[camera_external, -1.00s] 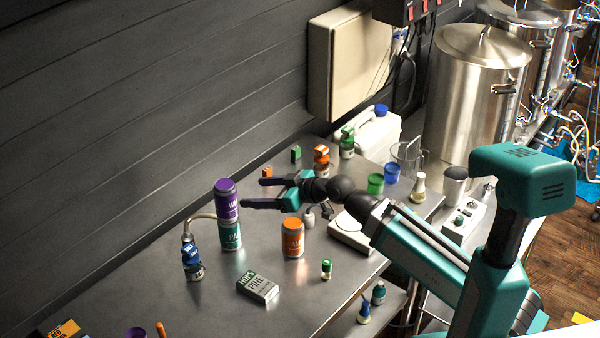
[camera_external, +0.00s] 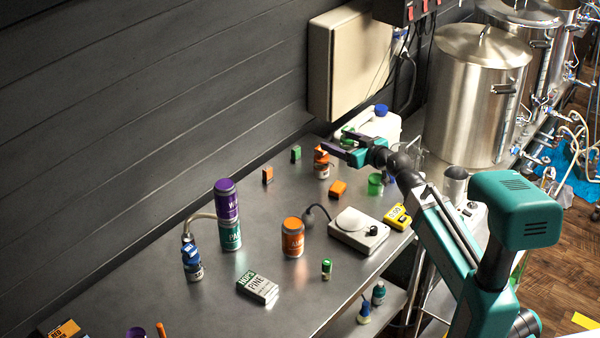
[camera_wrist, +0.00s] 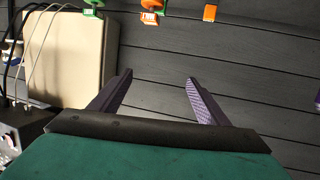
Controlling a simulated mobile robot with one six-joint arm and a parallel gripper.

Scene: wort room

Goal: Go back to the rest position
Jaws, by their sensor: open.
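My gripper (camera_external: 335,145) is open and empty, raised over the far right part of the steel table (camera_external: 330,290). In the wrist view its two dark purple fingers (camera_wrist: 160,78) stand apart with nothing between them, facing the dark plank wall. In the external view the fingers overlap the orange-capped bottle (camera_external: 321,168) and hide part of what stands behind. A purple can (camera_external: 226,196) stands stacked on a green can (camera_external: 230,236) at the left of the table, well away from my gripper.
An orange can (camera_external: 293,238), a hops box (camera_external: 257,288), a blue-capped bottle (camera_external: 192,264) and a white scale (camera_external: 358,232) stand on the table. A beige wall cabinet (camera_external: 335,65) and a steel kettle (camera_external: 470,100) are near my arm. The table's middle has free room.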

